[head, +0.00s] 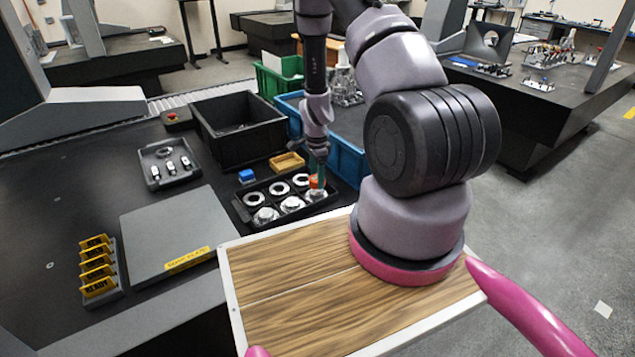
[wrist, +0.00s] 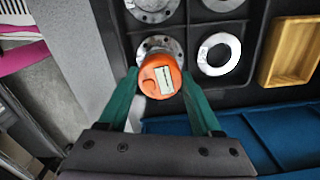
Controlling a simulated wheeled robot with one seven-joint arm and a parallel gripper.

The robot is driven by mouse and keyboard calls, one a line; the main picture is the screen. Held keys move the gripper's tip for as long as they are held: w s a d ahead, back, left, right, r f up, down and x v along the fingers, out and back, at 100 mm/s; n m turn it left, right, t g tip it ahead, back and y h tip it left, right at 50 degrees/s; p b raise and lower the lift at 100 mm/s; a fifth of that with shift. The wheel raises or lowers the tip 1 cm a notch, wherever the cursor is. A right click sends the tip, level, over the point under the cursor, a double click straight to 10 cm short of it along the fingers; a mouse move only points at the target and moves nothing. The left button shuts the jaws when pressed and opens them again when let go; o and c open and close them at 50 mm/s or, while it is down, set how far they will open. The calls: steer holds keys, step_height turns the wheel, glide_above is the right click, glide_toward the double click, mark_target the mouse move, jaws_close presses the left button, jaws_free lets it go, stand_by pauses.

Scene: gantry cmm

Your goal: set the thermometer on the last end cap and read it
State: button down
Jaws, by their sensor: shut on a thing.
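My gripper (head: 319,176) has teal fingers pointing down at the right front of a black compartment tray (head: 240,212). In the wrist view my gripper (wrist: 158,82) is shut on the orange thermometer (wrist: 160,80), whose pale display faces the camera. The thermometer (head: 314,183) appears upright over the right front end cap (head: 316,196); this cap (wrist: 152,43) is partly hidden beneath it. I cannot tell whether they touch. Two more metal end caps, a middle one (head: 292,205) and a left one (head: 265,216), sit in the same row.
Metal rings (head: 279,187) fill the tray's back row. A wooden box (head: 287,161) and blue block (head: 246,176) stand behind it. A blue bin (head: 346,160) is close on the right, a black bin (head: 240,140) behind. The grey plate (head: 175,230) at left is bare.

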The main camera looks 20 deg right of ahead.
steer(key=shift+f, duration=1.05)
steer(key=shift+f, duration=0.15)
steer(key=shift+c, duration=0.4)
jaws_free()
